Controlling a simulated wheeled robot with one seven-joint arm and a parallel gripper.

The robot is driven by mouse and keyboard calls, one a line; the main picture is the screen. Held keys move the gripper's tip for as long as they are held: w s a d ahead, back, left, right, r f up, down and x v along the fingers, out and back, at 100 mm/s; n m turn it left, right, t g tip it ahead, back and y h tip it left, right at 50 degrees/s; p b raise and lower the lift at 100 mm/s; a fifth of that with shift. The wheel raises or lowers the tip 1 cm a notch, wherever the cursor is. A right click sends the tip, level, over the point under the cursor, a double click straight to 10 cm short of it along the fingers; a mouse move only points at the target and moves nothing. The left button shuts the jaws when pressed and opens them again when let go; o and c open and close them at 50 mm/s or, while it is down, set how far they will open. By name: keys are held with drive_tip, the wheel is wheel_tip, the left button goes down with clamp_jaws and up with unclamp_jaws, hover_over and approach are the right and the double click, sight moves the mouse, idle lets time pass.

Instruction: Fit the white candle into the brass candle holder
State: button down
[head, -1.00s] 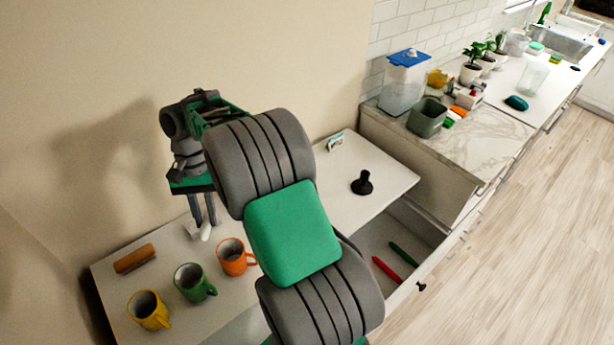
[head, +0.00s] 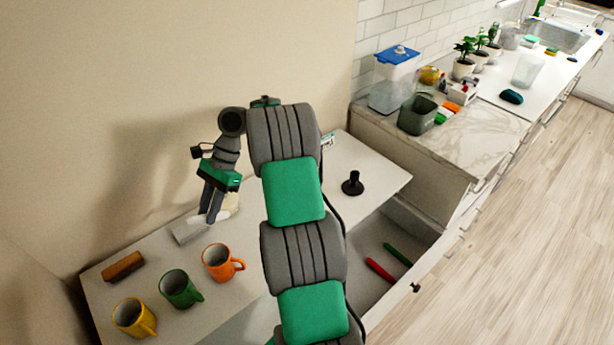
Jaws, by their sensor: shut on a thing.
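My gripper (head: 213,217) points down over the shelf top near the wall and is shut on the white candle (head: 226,214). Only part of the candle shows beside the fingers; it looks tilted. Whether its lower end touches the surface I cannot tell. A candle holder (head: 353,184) with a round base and a narrow upright neck stands farther right on the same top. It looks black rather than brass, and its neck looks empty. The gripper is well to the left of it, with my arm between them in the picture.
A pale block (head: 188,231) lies beside the gripper. Orange (head: 220,262), green (head: 179,288) and yellow (head: 133,317) mugs and a brown block (head: 123,267) stand at left. An open drawer (head: 348,268) holds red (head: 380,270) and green (head: 397,253) sticks. The top around the holder is clear.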

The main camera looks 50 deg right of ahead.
sight(223, 215)
drive_tip(key=d+m+t, duration=0.2)
drive_tip(key=d+m+t+y, duration=0.1)
drive_tip(key=m, duration=0.1)
drive_tip(key=shift+s+f, duration=0.15)
drive_tip(key=shift+s, duration=0.2)
drive_tip(key=s+d+r+m+t+h+b, duration=0.2)
drive_tip(key=s+d+m+t+h, duration=0.45)
drive_tip(key=d+m+h, duration=0.35)
drive_tip(key=s+d+r+m+t+h+b, duration=0.1)
drive_tip(key=s+d+m+t+h+b, duration=0.1)
drive_tip(key=s+d+m+t+h, duration=0.7)
drive_tip(key=w+d+f+m+g+b, duration=0.1)
drive_tip(key=w+f+m+g+b, duration=0.1)
drive_tip(key=f+b, duration=0.3)
drive_tip(key=shift+w+f+m, duration=0.35)
drive_tip(key=shift+w+m, duration=0.15)
drive_tip(key=shift+w, duration=0.2)
drive_tip(key=shift+a+g, duration=0.1)
drive_tip(key=shift+g, duration=0.15)
